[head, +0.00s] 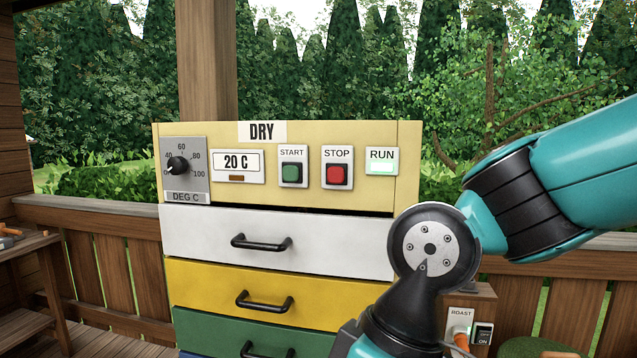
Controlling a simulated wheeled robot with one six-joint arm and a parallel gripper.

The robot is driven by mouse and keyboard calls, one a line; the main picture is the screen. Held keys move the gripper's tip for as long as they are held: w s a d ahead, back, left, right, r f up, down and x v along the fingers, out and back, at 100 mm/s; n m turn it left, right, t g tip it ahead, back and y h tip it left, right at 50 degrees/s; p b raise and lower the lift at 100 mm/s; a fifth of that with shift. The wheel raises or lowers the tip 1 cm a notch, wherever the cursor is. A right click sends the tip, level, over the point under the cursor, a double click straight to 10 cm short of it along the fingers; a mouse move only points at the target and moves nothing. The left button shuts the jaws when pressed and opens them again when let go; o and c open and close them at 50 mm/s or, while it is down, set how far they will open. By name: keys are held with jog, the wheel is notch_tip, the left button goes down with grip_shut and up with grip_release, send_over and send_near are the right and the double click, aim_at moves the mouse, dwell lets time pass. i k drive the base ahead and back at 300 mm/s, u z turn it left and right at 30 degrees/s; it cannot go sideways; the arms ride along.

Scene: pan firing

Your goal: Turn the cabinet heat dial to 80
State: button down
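The heat dial (179,166) is a black knob on a grey plate marked DEG C, at the upper left of the cream cabinet (300,198). Its scale shows 0, 40, 60, 80 and 100. The knob seems turned to the low left side of the scale; the exact mark is too small to tell. The display (237,162) beside it reads 20 C. My arm comes in from the right, and its wrist is in front of the cabinet's lower right side. My gripper is out of the picture, below the bottom edge.
A green START button (292,172), a red STOP button (337,175) and a pale green RUN lamp (382,166) are right of the display. White, yellow and green drawers with black handles (261,243) are below. A wooden shelf (28,242) stands left. Space before the dial looks clear.

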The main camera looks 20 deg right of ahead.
aim_at(177, 165)
jog(key=u, duration=0.55)
jog(key=k, duration=0.6)
jog(key=u, duration=0.7)
jog(key=i, duration=1.2)
jog(key=z, duration=0.2)
